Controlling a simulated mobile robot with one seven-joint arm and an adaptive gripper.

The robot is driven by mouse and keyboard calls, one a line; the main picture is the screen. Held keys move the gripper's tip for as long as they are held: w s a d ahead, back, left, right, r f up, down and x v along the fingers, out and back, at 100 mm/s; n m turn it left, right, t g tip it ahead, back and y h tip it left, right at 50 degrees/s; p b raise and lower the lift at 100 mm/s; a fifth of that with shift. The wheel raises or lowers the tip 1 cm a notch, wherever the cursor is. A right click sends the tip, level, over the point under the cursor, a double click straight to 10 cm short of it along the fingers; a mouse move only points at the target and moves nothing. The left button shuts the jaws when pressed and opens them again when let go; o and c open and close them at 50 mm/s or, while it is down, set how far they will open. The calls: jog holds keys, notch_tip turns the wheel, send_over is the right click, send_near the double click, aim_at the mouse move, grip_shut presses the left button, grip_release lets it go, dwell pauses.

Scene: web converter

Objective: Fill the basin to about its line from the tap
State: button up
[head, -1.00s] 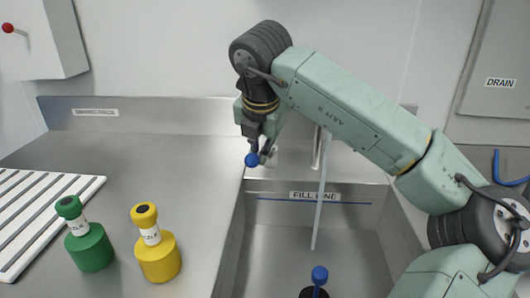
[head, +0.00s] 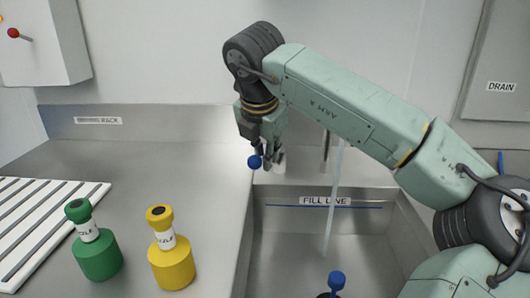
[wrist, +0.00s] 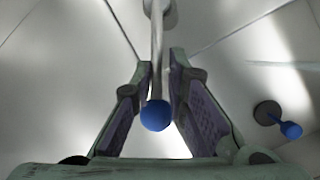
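The steel basin (head: 285,240) has a blue line under a FILL LINE label (head: 325,201) on its back wall. A pale stream (head: 332,205) falls into it from the tap (head: 326,150), which is partly behind my arm. I cannot make out a water level. The tap's lever ends in a blue ball (head: 254,162), also in the wrist view (wrist: 156,115). My gripper (wrist: 162,68) is around the lever, one finger on each side, with a narrow gap showing, so it looks open. A blue-knobbed plug (head: 336,281) stands low in the basin; it also shows in the wrist view (wrist: 290,130).
A green bottle (head: 98,258) and a yellow bottle (head: 172,264) stand on the counter left of the basin. A white slatted rack (head: 45,225) lies farther left. A wall box with a red-knobbed lever (head: 14,33) is at upper left. A DRAIN panel (head: 500,87) is at right.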

jog(key=o, duration=0.3)
jog(key=shift+a, duration=0.1)
jog(key=shift+r, duration=0.15)
jog(key=shift+r, duration=0.25)
jog(key=v, duration=1.1)
jog(key=shift+s+r, duration=0.1)
jog(key=shift+s, duration=0.15)
